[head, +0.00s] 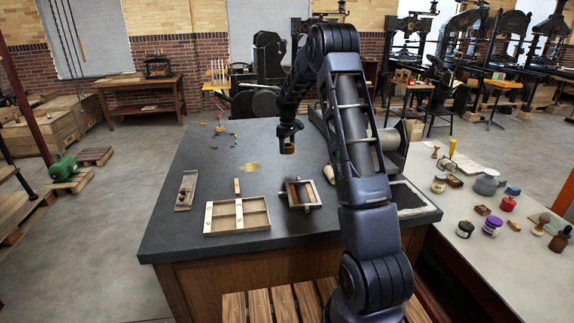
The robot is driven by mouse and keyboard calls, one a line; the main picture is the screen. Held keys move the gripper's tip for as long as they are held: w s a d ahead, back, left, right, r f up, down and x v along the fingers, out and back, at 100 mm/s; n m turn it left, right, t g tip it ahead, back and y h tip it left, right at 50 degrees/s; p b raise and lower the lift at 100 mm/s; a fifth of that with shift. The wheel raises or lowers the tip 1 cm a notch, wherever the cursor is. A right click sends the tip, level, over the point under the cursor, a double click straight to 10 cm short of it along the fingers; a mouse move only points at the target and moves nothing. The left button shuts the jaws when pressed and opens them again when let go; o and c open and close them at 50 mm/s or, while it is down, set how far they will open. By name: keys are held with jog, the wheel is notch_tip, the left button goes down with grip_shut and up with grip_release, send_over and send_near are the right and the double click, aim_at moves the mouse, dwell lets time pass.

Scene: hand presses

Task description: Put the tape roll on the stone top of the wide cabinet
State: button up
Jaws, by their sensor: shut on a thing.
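The wide cabinet with the dark grey stone top (215,160) stands in front of me. My gripper (289,142) points down over the middle of this top. It is shut on the tape roll (288,149), a small brownish ring that shows just below the fingers. The roll looks to be above the stone surface, but the exact gap cannot be told. The fingers partly hide the roll's upper part.
On the stone top lie a divided wooden tray (236,231), a small wooden frame (315,205), a narrow tray (179,206) and a wooden block (237,186). A roller press stands at the right. Bare stone lies left of my gripper. A side counter (466,254) holds jars.

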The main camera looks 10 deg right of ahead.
aim_at(287, 170)
notch_tip(287, 170, down, 10)
jog(key=shift+r, duration=0.15)
dwell(0.4)
jog(key=o, duration=1)
